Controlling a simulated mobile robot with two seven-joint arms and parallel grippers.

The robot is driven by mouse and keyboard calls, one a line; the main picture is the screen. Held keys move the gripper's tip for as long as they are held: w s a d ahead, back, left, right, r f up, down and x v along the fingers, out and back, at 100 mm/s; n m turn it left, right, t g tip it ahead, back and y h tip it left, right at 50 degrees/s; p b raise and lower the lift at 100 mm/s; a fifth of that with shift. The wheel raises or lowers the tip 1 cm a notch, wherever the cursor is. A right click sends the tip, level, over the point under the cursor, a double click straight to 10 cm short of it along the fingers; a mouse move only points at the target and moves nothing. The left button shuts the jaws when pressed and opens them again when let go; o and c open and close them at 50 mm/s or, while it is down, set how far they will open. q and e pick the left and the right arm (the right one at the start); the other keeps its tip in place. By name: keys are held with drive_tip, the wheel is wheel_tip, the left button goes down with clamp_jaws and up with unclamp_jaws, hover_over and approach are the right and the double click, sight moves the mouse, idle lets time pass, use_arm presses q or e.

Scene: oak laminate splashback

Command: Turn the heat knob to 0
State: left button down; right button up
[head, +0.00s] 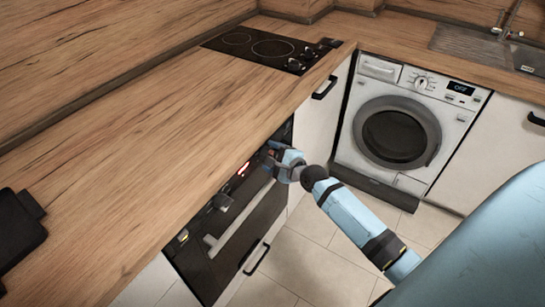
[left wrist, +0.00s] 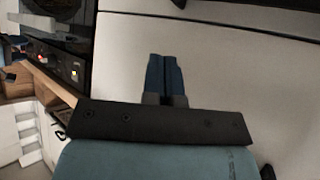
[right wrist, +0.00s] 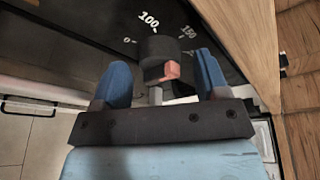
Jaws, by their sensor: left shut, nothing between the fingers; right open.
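The heat knob (right wrist: 157,50) is dark with a reddish part on its near side, on the black oven panel (right wrist: 95,30) in the right wrist view. White marks show around it, 100 above and 150 to the upper right. My right gripper (right wrist: 162,62) is open, with one blue finger on each side of the knob; I cannot tell if they touch it. In the head view my right gripper (head: 278,163) is at the far end of the oven front and hides this knob. My left gripper (left wrist: 167,75) is shut and empty, in front of a pale cabinet front.
Another oven knob (head: 222,202) and a red-lit display (head: 243,168) are on the same panel. The oven handle (head: 238,222) sticks out below. The wooden worktop (head: 150,130) overhangs the panel. A washing machine (head: 402,125) stands beyond.

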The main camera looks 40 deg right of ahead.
drive_tip(key=c, duration=0.9)
